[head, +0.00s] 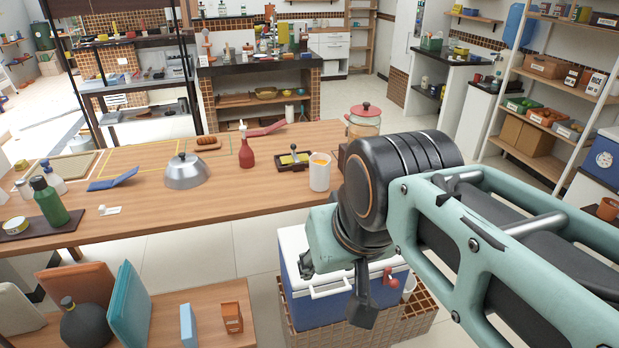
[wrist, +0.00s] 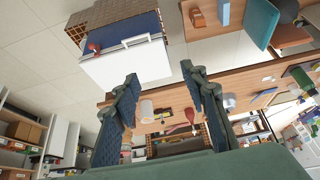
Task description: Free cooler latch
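A blue cooler (head: 300,292) with a white lid stands beyond the table's near side, on a brown tiled block; in the wrist view the cooler (wrist: 128,62) appears upside down. A white handle (head: 331,291) is on its front. A small red piece (head: 391,277), apparently the latch, sits at the front right; it also shows in the wrist view (wrist: 93,47). My gripper (head: 362,308) hangs in front of the cooler in the head view, hiding part of its front. In the wrist view my gripper (wrist: 160,82) has its fingers wide apart with nothing between them.
A long wooden table (head: 250,205) behind the cooler holds a metal dome (head: 187,172), a red bottle (head: 246,150) and a white cup (head: 320,172). A low wooden bench (head: 165,310) with a teal cushion (head: 129,305) stands at front left. Tiled floor lies between.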

